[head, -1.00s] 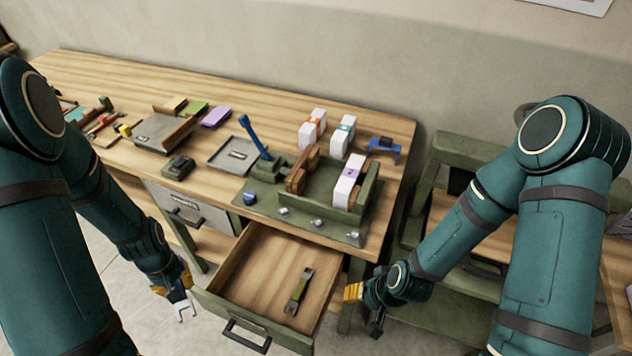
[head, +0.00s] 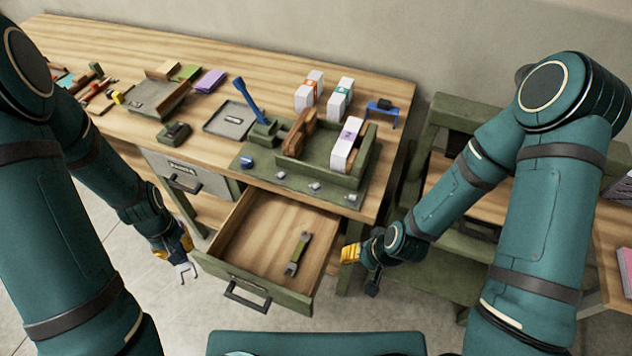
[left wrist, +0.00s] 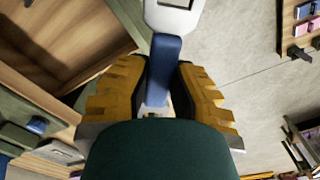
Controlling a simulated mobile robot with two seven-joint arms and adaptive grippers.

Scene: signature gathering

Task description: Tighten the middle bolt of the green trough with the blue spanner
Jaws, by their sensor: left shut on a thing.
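The green trough (head: 318,172) stands at the front right of the wooden workbench and holds a white packet. Small silver bolts line its front plate, with the middle bolt (head: 314,187) between two others. My left gripper (head: 183,245) is left of the open drawer, away from the trough. It is shut on the blue spanner, whose blue handle (left wrist: 163,70) sits between the yellow fingers in the left wrist view. The spanner's pale jaw (head: 188,271) points down in the head view. My right gripper (head: 350,254) is right of the drawer; its finger opening is unclear.
The open drawer (head: 225,243) juts out below the trough and holds a green spanner (head: 298,253). A blue lever (head: 249,100), a grey tray (head: 229,118) and white packets (head: 308,92) are on the bench. A green chair-like frame (head: 450,265) stands at right.

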